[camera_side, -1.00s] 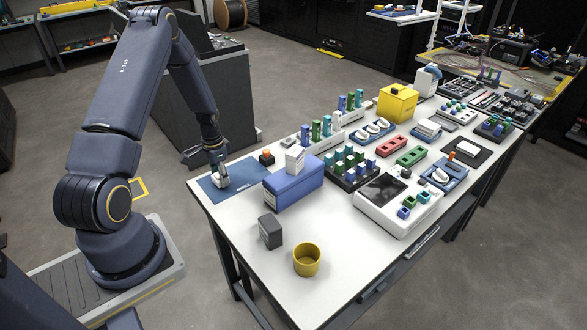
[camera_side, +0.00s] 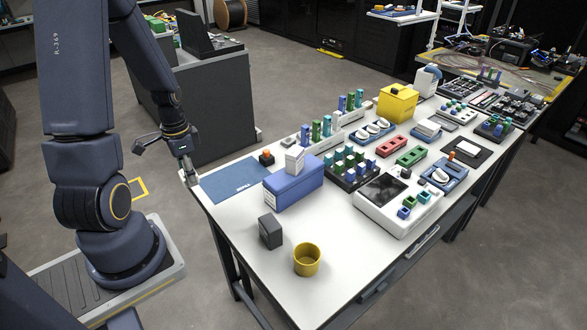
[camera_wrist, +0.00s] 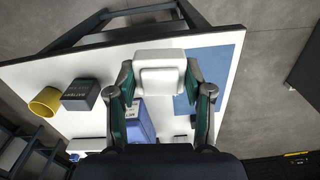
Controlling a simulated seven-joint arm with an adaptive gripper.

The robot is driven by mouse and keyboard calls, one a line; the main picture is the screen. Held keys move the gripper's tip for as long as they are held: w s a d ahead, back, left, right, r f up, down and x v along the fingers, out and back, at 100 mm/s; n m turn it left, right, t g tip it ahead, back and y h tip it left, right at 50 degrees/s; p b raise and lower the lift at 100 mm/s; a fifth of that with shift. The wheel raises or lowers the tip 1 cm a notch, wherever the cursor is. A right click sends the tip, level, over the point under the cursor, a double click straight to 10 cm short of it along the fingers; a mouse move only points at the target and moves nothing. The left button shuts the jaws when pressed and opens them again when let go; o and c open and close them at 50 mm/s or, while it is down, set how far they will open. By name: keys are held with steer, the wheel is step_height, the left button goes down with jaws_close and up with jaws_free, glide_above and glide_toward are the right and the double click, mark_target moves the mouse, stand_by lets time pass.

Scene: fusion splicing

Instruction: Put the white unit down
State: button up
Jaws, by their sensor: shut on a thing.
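The white unit (camera_wrist: 160,74) is a rounded white block with a raised square face. In the wrist view my gripper (camera_wrist: 160,88) is shut on it, with a finger at each side. In the side view my gripper (camera_side: 187,170) is at the left corner of the white table, beside the blue mat (camera_side: 235,182); the unit is too small to make out there.
A dark grey box (camera_side: 270,231) and a yellow cup (camera_side: 307,259) stand near the front. An orange-topped block (camera_side: 266,158) sits behind the mat. The mat is bare.

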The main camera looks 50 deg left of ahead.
steer(key=w+d+m, duration=1.1)
steer(key=w+d, duration=0.4)
steer(key=d+m, duration=0.6)
steer(key=d, duration=1)
glide_above(356, 239)
steer(key=f, duration=0.9)
steer(key=shift+s, duration=0.4)
steer(key=shift+w+f, duration=0.3)
steer(key=shift+f, duration=0.1)
steer(key=shift+w+f, duration=0.15)
steer(key=shift+f, duration=1.5)
steer(key=shift+f, duration=0.1)
